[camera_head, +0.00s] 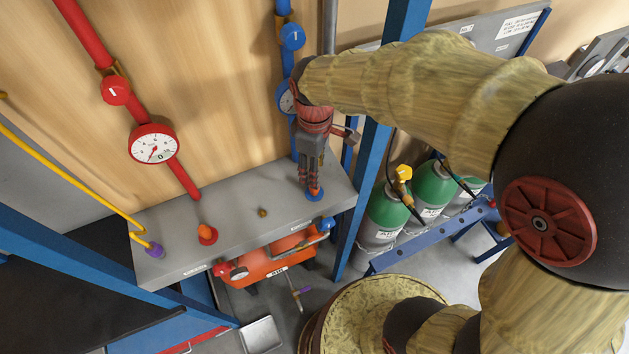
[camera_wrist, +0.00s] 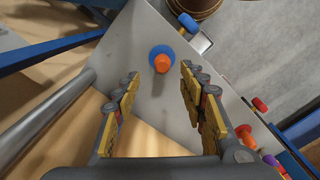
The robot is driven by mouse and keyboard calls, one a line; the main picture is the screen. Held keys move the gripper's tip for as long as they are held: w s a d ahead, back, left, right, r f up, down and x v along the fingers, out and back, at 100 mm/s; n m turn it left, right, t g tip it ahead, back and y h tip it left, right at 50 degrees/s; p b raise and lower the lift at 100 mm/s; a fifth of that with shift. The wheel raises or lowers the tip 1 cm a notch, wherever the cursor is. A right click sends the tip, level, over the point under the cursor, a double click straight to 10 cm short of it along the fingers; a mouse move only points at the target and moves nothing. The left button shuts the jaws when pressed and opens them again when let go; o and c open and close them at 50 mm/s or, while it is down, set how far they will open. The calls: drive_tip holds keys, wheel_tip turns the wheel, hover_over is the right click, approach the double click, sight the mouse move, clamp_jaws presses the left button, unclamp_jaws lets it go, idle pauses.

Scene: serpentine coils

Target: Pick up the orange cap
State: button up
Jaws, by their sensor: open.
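An orange cap (camera_head: 315,188) sits on a round blue base (camera_head: 325,194) near the right end of the grey shelf. In the wrist view the cap (camera_wrist: 162,65) shows on its blue base (camera_wrist: 155,51), seen from above, between the lines of the two fingers and a little past their tips. My gripper (camera_head: 312,180) points down right over this cap; it also shows in the wrist view (camera_wrist: 160,74), open, with nothing between its fingers. Whether a fingertip touches the cap cannot be told. A second orange cap (camera_head: 206,231) sits on a red base further left.
The grey shelf (camera_head: 178,256) also holds a small brass piece (camera_head: 262,212) and a purple fitting (camera_head: 154,249) on a yellow pipe. A blue pipe (camera_head: 286,62) with a gauge stands behind my gripper. A blue post (camera_head: 366,165) and green cylinders (camera_head: 432,188) are to the right.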

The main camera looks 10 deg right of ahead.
drive_tip(key=f, duration=0.4)
drive_tip(key=f+p, duration=0.1)
drive_tip(key=f, duration=0.2)
drive_tip(key=shift+s+a+f, duration=0.1)
drive_tip(key=shift+s+f, duration=0.1)
drive_tip(key=shift+f, duration=0.15)
drive_tip(key=c, duration=0.3)
drive_tip(key=c, duration=0.7)
